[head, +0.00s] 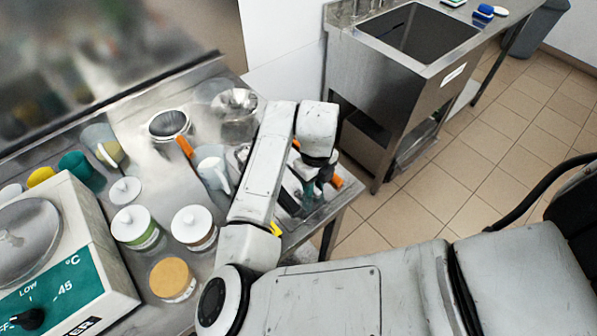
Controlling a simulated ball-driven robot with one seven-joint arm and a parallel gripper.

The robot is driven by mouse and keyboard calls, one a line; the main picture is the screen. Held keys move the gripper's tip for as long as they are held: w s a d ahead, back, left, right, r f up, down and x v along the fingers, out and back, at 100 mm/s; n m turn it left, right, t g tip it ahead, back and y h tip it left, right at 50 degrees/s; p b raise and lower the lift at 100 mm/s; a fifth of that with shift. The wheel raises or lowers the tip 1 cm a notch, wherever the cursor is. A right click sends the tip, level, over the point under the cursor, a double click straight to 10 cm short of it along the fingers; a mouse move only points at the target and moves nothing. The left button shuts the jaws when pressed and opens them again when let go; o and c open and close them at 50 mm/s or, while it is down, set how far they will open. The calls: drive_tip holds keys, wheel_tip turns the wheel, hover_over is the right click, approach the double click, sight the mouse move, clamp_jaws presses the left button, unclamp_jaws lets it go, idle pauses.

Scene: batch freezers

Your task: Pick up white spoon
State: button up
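I cannot make out a white spoon with certainty. A slim white piece (106,154) leans in a clear cup at the back left of the steel table, but I cannot tell what it is. My gripper (312,200) points down over the table's right end, among dark and orange-handled utensils. It is small and partly merged with the things behind it, so I cannot see whether its fingers are apart or hold something. My white arm hides part of the table and anything lying behind it.
The steel table holds lidded jars (135,228), a tan-lidded jar (173,279), a clear jug (213,172), a steel bowl (236,110) and a scale-like machine (65,265). A sink unit (395,80) stands beyond. Tiled floor (480,170) is open at right.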

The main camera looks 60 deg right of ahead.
clamp_jaws()
drive_tip(key=shift+r, duration=0.15)
